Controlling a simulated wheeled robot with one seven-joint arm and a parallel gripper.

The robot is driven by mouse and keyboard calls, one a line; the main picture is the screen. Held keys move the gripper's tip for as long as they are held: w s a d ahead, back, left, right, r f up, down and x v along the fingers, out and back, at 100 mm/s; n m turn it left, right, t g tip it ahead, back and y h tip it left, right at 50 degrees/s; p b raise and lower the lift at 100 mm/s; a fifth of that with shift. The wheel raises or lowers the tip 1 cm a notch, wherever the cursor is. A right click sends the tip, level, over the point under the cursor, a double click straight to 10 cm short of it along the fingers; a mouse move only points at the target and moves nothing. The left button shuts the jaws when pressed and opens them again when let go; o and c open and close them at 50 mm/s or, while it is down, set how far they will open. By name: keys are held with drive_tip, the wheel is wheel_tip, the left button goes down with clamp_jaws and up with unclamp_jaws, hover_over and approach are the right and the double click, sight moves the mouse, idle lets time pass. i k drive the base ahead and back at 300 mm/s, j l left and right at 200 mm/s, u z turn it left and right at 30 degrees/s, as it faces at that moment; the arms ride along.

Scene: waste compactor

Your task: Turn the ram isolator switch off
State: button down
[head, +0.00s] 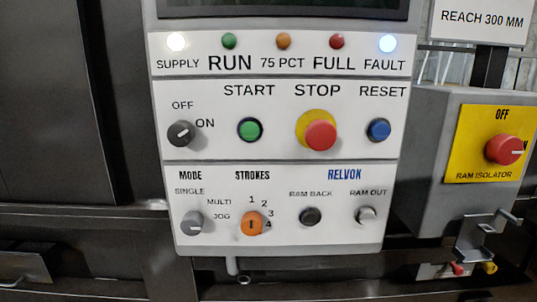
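The ram isolator switch (505,150) is a red rotary knob on a yellow plate (468,135) at the right of the head view. The plate is fixed to the front of a grey box (425,150). "OFF" is printed above the knob and "RAM ISOLATOR" below it. The knob's white mark lies nearly level and points right, towards a partly hidden label ending in "N" at the plate's right side. My gripper is not in view.
Left of the box is a white control panel (275,262) with lamps, buttons and knobs, including a red stop button (320,135). The supply lamp (176,41) and fault lamp (387,43) are lit. A grey bracket (480,235) sticks out below the isolator.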

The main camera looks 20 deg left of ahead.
sight(505, 149)
drive_tip(key=j+u, duration=0.1)
drive_tip(key=u, duration=0.45)
drive_tip(key=i+j+u, duration=0.4)
drive_tip(key=j, duration=0.15)
drive_tip(key=i+j+u, duration=0.3)
drive_tip(key=j+u, duration=0.15)
drive_tip(key=i+j, duration=0.5)
drive_tip(key=i+j+u, duration=0.15)
drive_tip(key=i+j, duration=0.35)
drive_tip(key=i, duration=0.15)
drive_tip(key=z, duration=3)
